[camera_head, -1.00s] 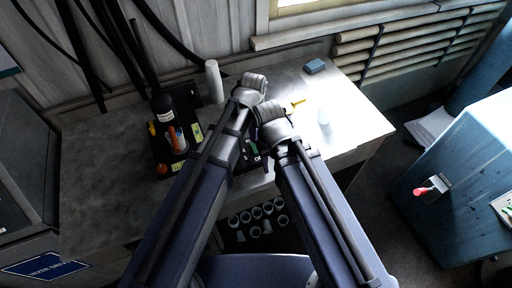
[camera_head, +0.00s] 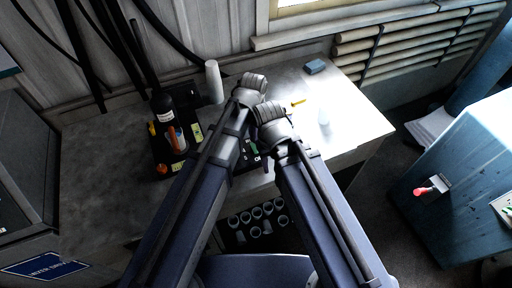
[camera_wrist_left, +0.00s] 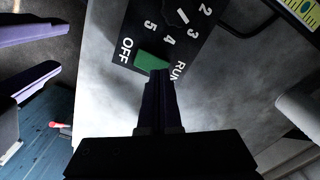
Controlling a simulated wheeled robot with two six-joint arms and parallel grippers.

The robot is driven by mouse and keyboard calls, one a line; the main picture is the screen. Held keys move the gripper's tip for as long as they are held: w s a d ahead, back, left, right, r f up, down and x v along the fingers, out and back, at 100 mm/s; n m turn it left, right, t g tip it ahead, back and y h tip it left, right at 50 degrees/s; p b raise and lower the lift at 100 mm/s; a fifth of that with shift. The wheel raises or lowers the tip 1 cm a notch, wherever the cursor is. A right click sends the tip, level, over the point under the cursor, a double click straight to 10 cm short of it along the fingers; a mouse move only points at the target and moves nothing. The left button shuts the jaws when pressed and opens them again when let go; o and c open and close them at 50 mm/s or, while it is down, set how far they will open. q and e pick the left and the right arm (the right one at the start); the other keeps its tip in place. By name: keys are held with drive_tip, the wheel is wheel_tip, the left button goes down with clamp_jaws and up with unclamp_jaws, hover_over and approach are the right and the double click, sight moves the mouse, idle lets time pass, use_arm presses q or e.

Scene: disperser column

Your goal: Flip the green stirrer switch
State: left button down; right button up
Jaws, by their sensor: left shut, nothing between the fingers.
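The green stirrer switch (camera_wrist_left: 151,61) sits on a black panel (camera_wrist_left: 186,42), between the printed words OFF and RUN, in the left wrist view. My left gripper (camera_wrist_left: 159,72) is shut and empty, and its fingertips are right at the switch's lower edge, overlapping it in the picture. I cannot tell whether they touch it. My right gripper (camera_wrist_left: 62,48) shows at the left of that view with its two purple fingers apart and nothing between them. In the head view my arms hide most of the panel and the switch.
A blue block (camera_head: 315,67) lies at the back right. Several pale cups (camera_head: 256,213) sit below the bench edge. A blue cabinet (camera_head: 440,195) stands to the right.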

sight(254, 145)
use_arm(q)
drive_tip(key=shift+f+b, duration=0.95)
use_arm(e)
drive_tip(key=shift+f, duration=0.95)
use_arm(q)
drive_tip(key=shift+r, duration=0.2)
use_arm(e)
drive_tip(key=shift+r, duration=0.25)
use_arm(q)
wheel_tip(254, 145, up, 7)
drive_tip(key=p, duration=0.7)
drive_tip(key=shift+f, duration=0.1)
use_arm(e)
wheel_tip(254, 145, up, 7)
drive_tip(key=shift+f, duration=0.15)
use_arm(q)
drive_tip(key=shift+s+f, duration=0.1)
drive_tip(key=shift+s, duration=0.05)
drive_tip(key=s+a+f+n+b, duration=0.1)
drive_tip(key=s+a, duration=0.2)
drive_tip(key=s, duration=0.2)
drive_tip(key=s+a+f+n+y+b, duration=0.1)
drive_tip(key=s+a+n+b, duration=0.1)
drive_tip(key=s, duration=0.3)
drive_tip(key=shift+s+a+f+n, duration=0.3)
drive_tip(key=shift+s+a+f, duration=0.1)
drive_tip(key=shift+a, duration=0.1)
use_arm(e)
wheel_tip(254, 145, down, 3)
drive_tip(key=shift+f, duration=0.1)
